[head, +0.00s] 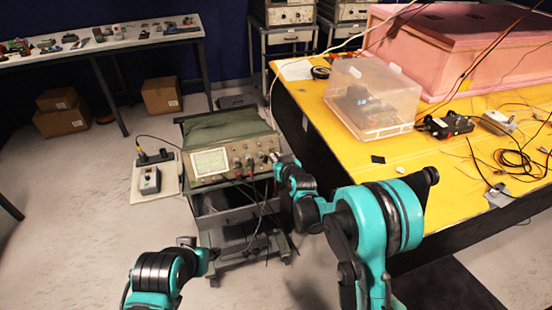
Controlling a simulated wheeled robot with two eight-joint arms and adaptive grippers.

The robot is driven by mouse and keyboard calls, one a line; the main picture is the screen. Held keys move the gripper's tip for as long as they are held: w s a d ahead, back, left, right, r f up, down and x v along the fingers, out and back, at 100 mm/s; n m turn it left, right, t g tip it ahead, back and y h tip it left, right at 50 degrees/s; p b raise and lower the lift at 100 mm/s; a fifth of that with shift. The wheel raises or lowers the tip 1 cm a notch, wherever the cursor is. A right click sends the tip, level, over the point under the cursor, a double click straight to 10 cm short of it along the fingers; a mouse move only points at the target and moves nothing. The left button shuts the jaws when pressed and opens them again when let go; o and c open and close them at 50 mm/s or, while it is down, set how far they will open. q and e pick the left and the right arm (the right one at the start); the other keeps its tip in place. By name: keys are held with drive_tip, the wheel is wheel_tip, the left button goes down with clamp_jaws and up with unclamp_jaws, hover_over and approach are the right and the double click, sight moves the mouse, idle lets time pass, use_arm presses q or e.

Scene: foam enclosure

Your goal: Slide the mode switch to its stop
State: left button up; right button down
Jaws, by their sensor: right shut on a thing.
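An oscilloscope (226,163) with a lit screen and several knobs stands on a cart, its front panel facing me. My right gripper (277,160) is at the right end of this panel, shut on a small part there. I take that part to be the mode switch; the fingers hide it, and its position cannot be made out. My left gripper (212,255) is low in front of the cart, apart from the oscilloscope. Its fingers are too small and dark to tell whether they are open.
The cart (212,221) has cables hanging down its front. A board (142,193) with a small grey box lies left of it. A yellow table (371,176) at right bears a clear plastic box (372,97), pink foam (462,47) and loose cables.

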drive_tip(key=shift+w+d, duration=0.1)
drive_tip(key=shift+d, duration=0.2)
drive_tip(key=c, duration=2)
unclamp_jaws()
drive_tip(key=shift+d, duration=0.15)
drive_tip(key=v, duration=1.2)
